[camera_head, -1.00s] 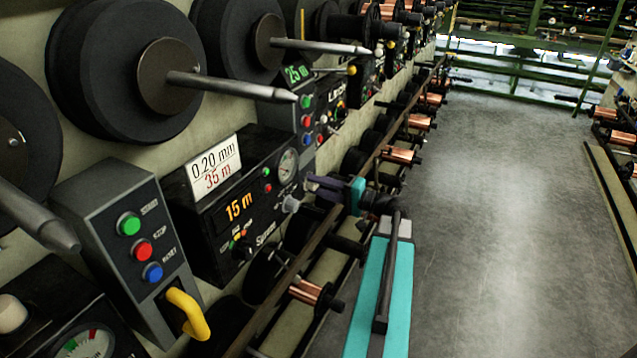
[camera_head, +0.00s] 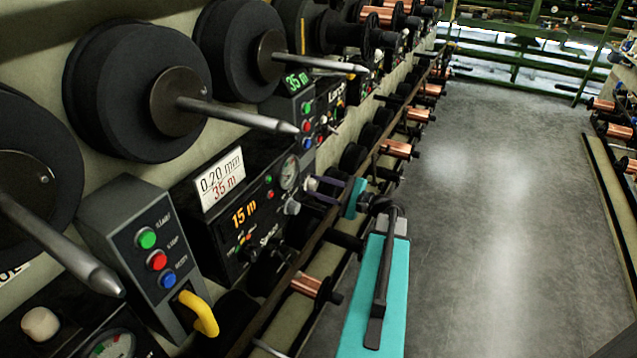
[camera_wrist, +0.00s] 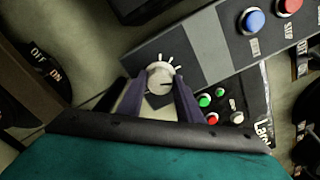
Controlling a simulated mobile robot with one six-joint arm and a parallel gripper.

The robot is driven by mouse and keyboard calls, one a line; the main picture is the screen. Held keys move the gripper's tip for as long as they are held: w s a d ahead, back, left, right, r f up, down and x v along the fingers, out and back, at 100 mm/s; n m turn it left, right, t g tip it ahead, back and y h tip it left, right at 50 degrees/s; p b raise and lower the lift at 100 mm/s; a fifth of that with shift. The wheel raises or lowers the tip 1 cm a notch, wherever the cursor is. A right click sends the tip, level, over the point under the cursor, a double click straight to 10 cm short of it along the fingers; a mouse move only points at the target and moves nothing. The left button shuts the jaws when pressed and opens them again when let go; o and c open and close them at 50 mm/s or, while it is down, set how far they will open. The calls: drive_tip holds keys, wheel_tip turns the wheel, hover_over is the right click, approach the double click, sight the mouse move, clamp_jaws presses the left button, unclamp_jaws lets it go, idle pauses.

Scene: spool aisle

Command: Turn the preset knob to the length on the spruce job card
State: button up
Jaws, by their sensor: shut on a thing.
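My gripper (camera_head: 320,187) is shut, its purple fingers on either side of a round pale knob (camera_wrist: 160,77) with white tick marks around it in the wrist view. The knob is on a grey control box (camera_wrist: 205,38) with blue and red buttons. In the head view that box's green display (camera_head: 297,81) reads 35 m. The job card (camera_head: 220,180) on the spruce panel (camera_head: 228,240) reads 0.20 mm and 35 m. The panel's orange display (camera_head: 244,214) reads 15 m. The knob is hidden in the head view.
Another grey box (camera_head: 140,250) with buttons and a yellow handle (camera_head: 199,314) stands at the near left. Large black discs with metal spindles (camera_head: 235,113) jut out above. A rail with copper spools (camera_head: 316,287) runs along the machine. The aisle floor (camera_head: 480,200) is clear.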

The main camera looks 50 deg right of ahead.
drive_tip(key=shift+m, duration=0.3)
drive_tip(key=shift+d, duration=0.1)
drive_tip(key=o, duration=1)
drive_tip(key=shift+o, duration=0.2)
drive_tip(key=shift+s, duration=0.2)
drive_tip(key=b+v, duration=0.1)
drive_tip(key=v, duration=1.2)
drive_tip(key=shift+s, duration=0.25)
drive_tip(key=shift+d, duration=0.1)
